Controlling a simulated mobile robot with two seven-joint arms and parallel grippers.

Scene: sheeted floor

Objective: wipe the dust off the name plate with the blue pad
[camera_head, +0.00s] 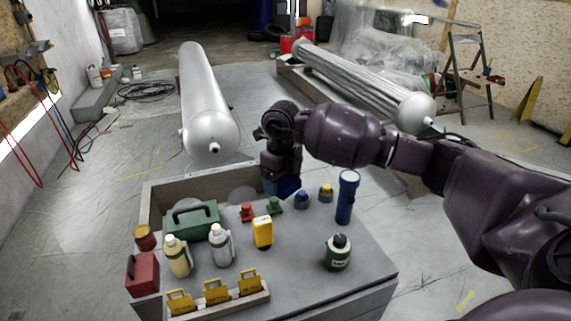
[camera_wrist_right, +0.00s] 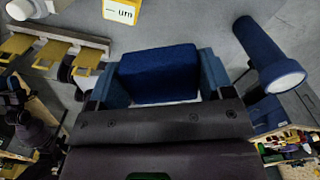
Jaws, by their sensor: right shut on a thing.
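My right gripper (camera_head: 283,178) points down at the back of the grey workbench top. It is shut on the blue pad (camera_head: 287,188), which shows just below the jaws. In the right wrist view the pad (camera_wrist_right: 158,72) sits between the two blue-grey fingers of the gripper (camera_wrist_right: 162,84). A thin pale strip shows at the pad's edge there; I cannot tell whether the pad touches a surface. I cannot make out the name plate or its dust for certain; it may be hidden by the pad and gripper. My left gripper is not in view.
A blue flashlight (camera_head: 347,196) stands right of the pad. Small red, green, blue and yellow-topped items, a yellow box (camera_head: 262,232), two bottles, a green case (camera_head: 192,221) and a green-white jar (camera_head: 338,252) stand nearby. A rack of yellow tags (camera_head: 218,293) lies at the front. The right front top is clear.

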